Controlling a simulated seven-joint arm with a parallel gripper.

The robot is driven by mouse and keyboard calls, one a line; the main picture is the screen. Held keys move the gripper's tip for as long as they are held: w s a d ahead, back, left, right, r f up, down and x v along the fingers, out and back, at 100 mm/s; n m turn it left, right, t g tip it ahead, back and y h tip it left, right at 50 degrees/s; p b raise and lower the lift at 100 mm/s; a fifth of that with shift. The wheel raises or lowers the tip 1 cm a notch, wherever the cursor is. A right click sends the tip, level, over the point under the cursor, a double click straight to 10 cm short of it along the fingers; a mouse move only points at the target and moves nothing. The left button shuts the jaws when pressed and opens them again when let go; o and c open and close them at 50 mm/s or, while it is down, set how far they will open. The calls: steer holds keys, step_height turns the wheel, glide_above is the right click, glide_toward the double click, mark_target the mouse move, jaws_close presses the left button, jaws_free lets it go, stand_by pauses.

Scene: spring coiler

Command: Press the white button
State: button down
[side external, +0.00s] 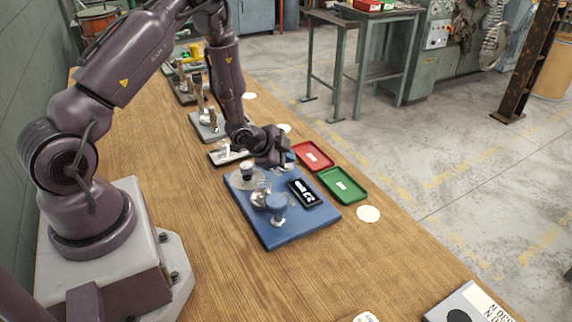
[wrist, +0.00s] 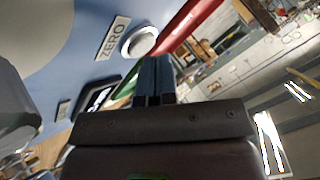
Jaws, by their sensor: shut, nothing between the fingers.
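The white button (wrist: 139,41) is a round cap in a pale ring, beside a ZERO label (wrist: 114,38) on the blue spring coiler (side external: 288,237). My gripper is shut and empty; its two dark fingertips (wrist: 154,66) appear just below the button in the wrist view. Whether they touch it I cannot tell. In the side view my gripper (side external: 279,158) is over the far edge of the blue base and hides most of the button's area.
Bare wood is free toward the front.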

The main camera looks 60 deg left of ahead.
steer(key=shift+f, duration=0.25)
stand_by(0.6)
steer(key=shift+r, duration=0.75)
steer(key=shift+r, duration=2.55)
